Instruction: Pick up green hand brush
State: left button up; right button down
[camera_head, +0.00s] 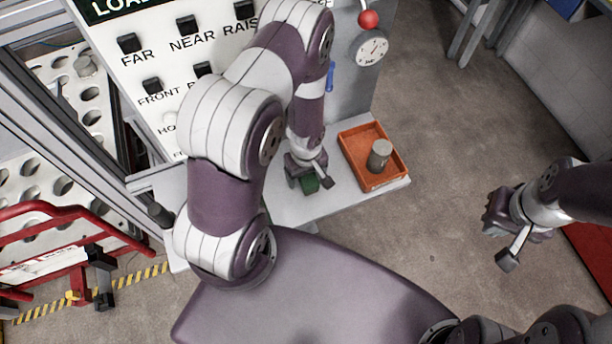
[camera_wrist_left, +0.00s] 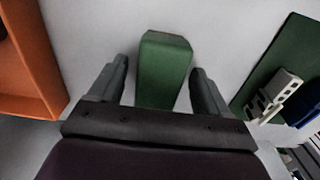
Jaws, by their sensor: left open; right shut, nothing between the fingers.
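The green hand brush (camera_head: 310,185) is on the pale grey shelf (camera_head: 285,210), mostly hidden under my left gripper (camera_head: 306,181) in the head view. In the left wrist view the brush shows as a plain green block (camera_wrist_left: 163,68). It lies between the two dark fingers of my left gripper (camera_wrist_left: 160,70), with a gap on both sides. That gripper is open and holds nothing. The near end of the brush is hidden behind the gripper's dark bar. My right gripper (camera_head: 497,215) is shut and empty, over the floor at the right, well away from the shelf.
An orange tray (camera_head: 350,153) with a grey cylinder (camera_head: 379,155) stands just right of my left gripper. A labelled switch panel (camera_head: 140,80), a dial gauge (camera_head: 370,48) and a red ball (camera_head: 369,19) are behind. The red railing (camera_head: 60,215) is at the left. Open floor (camera_head: 440,130) lies right of the shelf.

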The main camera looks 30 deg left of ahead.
pick_arm(q)
jog(key=shift+f, duration=0.15)
jog(key=c, duration=1.2)
jog(key=shift+r, duration=0.35)
notch_tip(320, 180, up, 4)
jog(key=shift+w+r+p, duration=0.1)
jog(key=shift+r+p, duration=0.05)
jog(key=shift+p, duration=0.9)
jog(key=s+d+r, duration=0.1)
jog(key=d+r, duration=0.1)
jog(key=d, duration=0.1)
jog(key=s+d+r, duration=0.1)
jog(key=d+r, duration=0.1)
jog(key=d, duration=0.2)
jog(key=s+d+r, duration=0.1)
jog(key=d+r, duration=0.1)
jog(key=d, duration=0.2)
jog(key=shift+s+d+r, duration=0.1)
jog(key=shift+s+r, duration=0.2)
